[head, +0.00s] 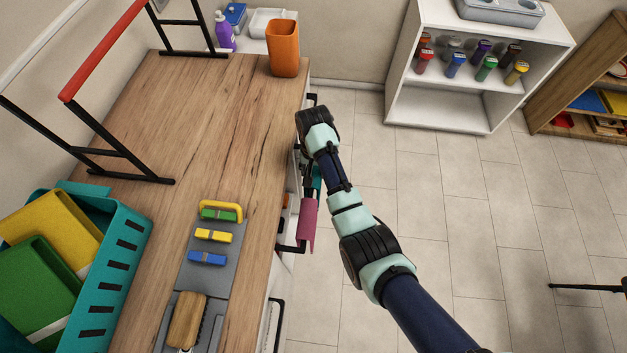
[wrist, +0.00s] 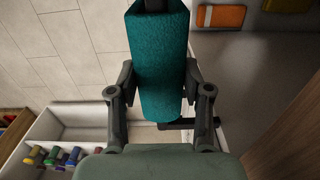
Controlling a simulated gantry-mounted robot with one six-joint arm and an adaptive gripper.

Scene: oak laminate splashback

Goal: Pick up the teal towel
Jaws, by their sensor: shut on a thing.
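The teal towel (wrist: 160,75) hangs as a long strip in the middle of the wrist view. My gripper (wrist: 160,82) has one finger on each side of it and is shut on it. A dark bar (wrist: 178,124) shows by the towel's lower end in that view; I cannot tell whether the towel still rests on a rail. In the head view only a sliver of the teal towel (head: 317,178) shows beside the counter front, and my arm hides the rest and the fingers.
A pink towel (head: 307,222) hangs at the counter's front edge. The wooden counter (head: 190,130) carries a teal basket (head: 118,270), a grey tool mat (head: 208,280) and an orange bin (head: 284,48). A white shelf (head: 440,103) with several jars stands at the back. The tiled floor right of my arm is mostly clear.

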